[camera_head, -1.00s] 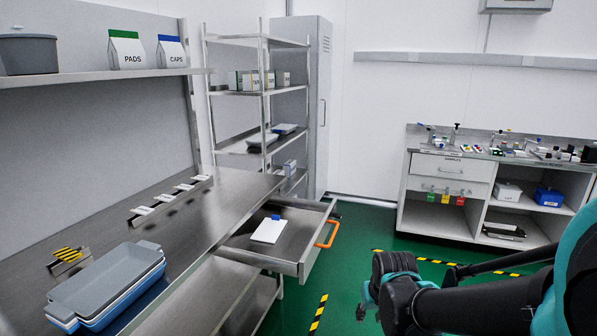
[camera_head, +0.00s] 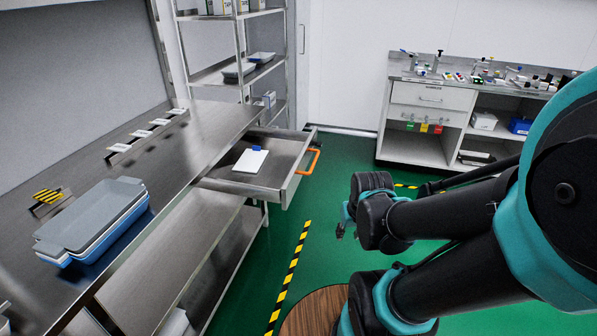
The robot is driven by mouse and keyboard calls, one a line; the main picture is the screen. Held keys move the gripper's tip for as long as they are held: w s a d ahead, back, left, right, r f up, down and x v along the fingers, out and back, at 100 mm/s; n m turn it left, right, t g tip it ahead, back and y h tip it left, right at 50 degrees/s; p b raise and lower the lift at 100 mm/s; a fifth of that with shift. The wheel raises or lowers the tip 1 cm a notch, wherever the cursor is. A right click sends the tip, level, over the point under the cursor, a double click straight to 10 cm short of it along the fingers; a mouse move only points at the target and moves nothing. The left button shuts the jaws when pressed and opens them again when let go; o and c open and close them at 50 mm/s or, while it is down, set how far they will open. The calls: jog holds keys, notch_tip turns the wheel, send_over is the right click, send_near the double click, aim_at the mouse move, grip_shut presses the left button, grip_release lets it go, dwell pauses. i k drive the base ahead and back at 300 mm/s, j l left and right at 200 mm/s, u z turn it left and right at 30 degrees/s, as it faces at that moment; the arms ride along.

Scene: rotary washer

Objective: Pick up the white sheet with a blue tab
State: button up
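The white sheet with a blue tab (camera_head: 250,161) lies flat in the open drawer (camera_head: 214,184) under the steel bench. Its blue tab is at the far end of the sheet. My gripper (camera_head: 343,234) is over the green floor, to the right of the drawer and apart from it. The gripper is small and partly hidden behind my own arm, so I cannot tell whether its fingers are open.
The drawer has an orange handle (camera_head: 313,161) at its right front. The steel bench (camera_head: 200,135) carries stacked grey and blue trays (camera_head: 92,215). A white cabinet (camera_head: 415,135) is at the back right. Green floor lies between.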

aim_at(251, 160)
jog(key=i+l+u, duration=0.15)
jog(key=u, duration=0.3)
jog(key=i+l+u, duration=0.15)
jog(key=l+u, duration=0.25)
jog(key=i+l+u, duration=0.1)
jog(key=l, duration=0.35)
jog(key=i+l+u, duration=0.1)
jog(key=l, duration=0.4)
jog(key=i+l, duration=0.2)
jog(key=l, duration=0.3)
jog(key=i+l+u, duration=0.15)
jog(key=l, duration=0.35)
